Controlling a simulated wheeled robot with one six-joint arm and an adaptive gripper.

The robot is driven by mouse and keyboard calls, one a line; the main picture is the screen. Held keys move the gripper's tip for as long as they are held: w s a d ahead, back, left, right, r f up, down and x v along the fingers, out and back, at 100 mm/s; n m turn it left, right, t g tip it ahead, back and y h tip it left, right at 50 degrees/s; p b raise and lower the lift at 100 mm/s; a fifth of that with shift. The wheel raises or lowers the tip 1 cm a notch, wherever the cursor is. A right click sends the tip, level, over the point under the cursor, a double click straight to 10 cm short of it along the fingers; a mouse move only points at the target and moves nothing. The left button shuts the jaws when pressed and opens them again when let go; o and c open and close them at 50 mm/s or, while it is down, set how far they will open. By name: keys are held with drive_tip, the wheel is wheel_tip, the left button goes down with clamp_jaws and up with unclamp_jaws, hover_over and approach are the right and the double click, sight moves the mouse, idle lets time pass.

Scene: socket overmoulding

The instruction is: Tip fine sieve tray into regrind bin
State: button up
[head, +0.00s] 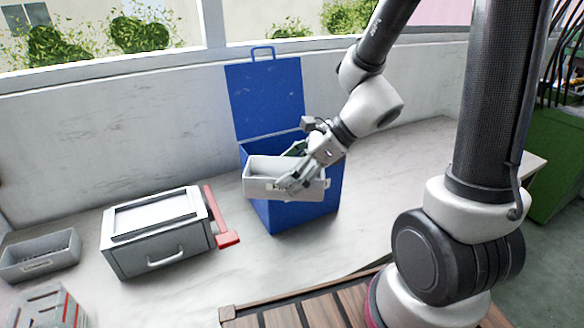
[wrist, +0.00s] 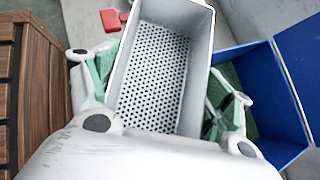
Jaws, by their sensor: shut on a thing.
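The fine sieve tray (head: 262,181) is a light grey box with a perforated floor, which shows in the wrist view (wrist: 152,75). My gripper (head: 298,172) is shut on it, with a finger on either side of the tray in the wrist view (wrist: 165,90). The tray is held in front of and over the front part of the blue regrind bin (head: 290,215), nearly level with a slight tilt. The bin's lid (head: 262,100) stands open at the back. The tray floor looks empty in the wrist view. The tray and my gripper hide most of the bin's mouth.
A grey box with a front handle (head: 160,258) and a red lever (head: 226,238) stands left of the bin. A grey open tray (head: 40,262) and another grey container (head: 38,308) are at the far left. The bench (head: 420,150) right of the bin is clear.

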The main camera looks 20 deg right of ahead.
drive_tip(key=shift+r, duration=2.05)
